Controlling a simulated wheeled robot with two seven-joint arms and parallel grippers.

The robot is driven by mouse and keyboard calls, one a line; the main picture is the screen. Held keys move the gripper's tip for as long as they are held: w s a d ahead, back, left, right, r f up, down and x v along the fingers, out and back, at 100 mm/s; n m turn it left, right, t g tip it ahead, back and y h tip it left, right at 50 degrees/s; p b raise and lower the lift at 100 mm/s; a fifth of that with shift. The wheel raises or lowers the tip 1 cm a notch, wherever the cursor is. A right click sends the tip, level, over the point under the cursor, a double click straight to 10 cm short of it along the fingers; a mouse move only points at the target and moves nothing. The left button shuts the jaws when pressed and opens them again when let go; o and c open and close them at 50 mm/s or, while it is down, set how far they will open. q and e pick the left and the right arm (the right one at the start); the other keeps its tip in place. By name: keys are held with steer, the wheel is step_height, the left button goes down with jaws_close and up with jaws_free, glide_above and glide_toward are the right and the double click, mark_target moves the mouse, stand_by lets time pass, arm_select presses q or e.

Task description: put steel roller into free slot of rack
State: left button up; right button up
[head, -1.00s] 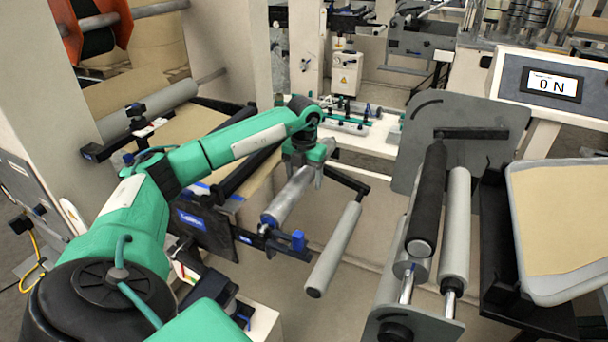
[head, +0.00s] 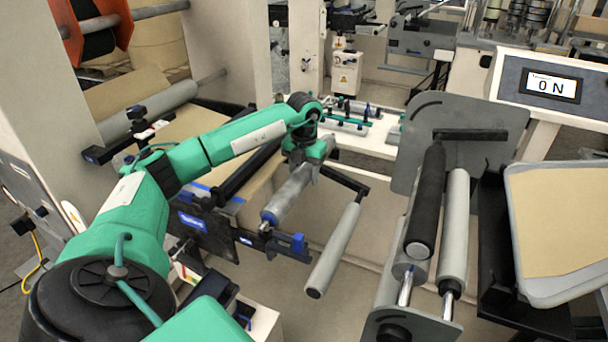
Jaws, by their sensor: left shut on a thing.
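My left gripper (head: 304,168) points down and is shut on the steel roller (head: 286,201), a shiny grey cylinder with a shaft stub at its near end. It grips the roller near its far end, and the fingertips are partly hidden. The roller slants toward the viewer, its near end just above a dark bracket with blue blocks (head: 298,243). I cannot tell whether they touch. A low rack with green strips and bar-like parts (head: 345,124) lies on the white table behind the gripper. Its slots are too small to tell apart. My right gripper is not in view.
A grey roller (head: 334,252) on a black arm juts out right of the held roller. Farther right, a black roller (head: 427,200) and another grey roller (head: 455,232) stand before a grey plate (head: 420,125). A brown sheet web lies left of the gripper.

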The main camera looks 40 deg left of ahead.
arm_select(q)
steer(key=shift+r+p, duration=1.9)
steer(key=shift+r, duration=1.15)
